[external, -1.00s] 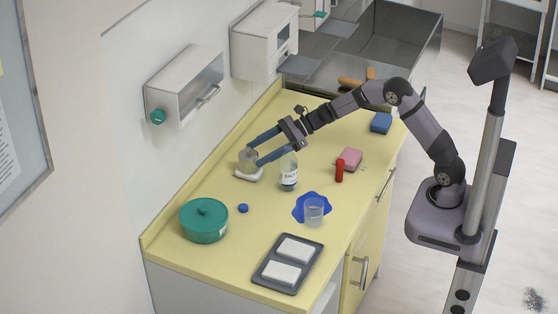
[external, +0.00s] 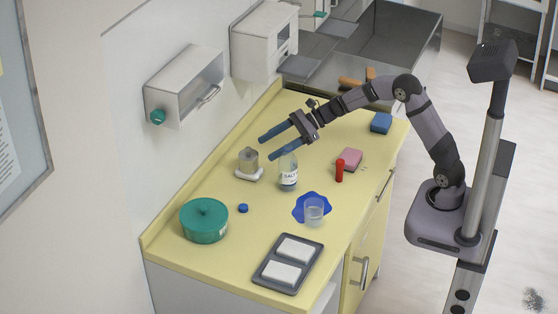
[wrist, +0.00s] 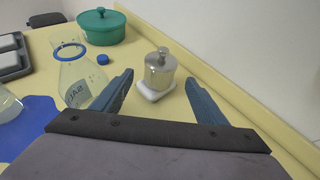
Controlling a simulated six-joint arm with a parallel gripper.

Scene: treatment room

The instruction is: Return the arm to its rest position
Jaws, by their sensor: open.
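My gripper (external: 272,146) is open and empty above the counter, its two blue fingers spread apart. In the wrist view the fingertips of my gripper (wrist: 163,90) frame a metal pot with a lid and knob (wrist: 160,67). In the external view the pot (external: 248,161) and white pad (external: 250,174) are below and left of my gripper. My arm reaches from its base at the right over the counter.
A clear labelled bottle (external: 288,176) stands close below my gripper. A blue cap (external: 243,208), green lidded pot (external: 204,222), cup (external: 314,212) on a blue patch (external: 298,207), red cylinder (external: 339,172), pink sponge (external: 350,158), blue sponge (external: 381,122) and grey tray (external: 261,275) are around. Wall cabinets hang behind.

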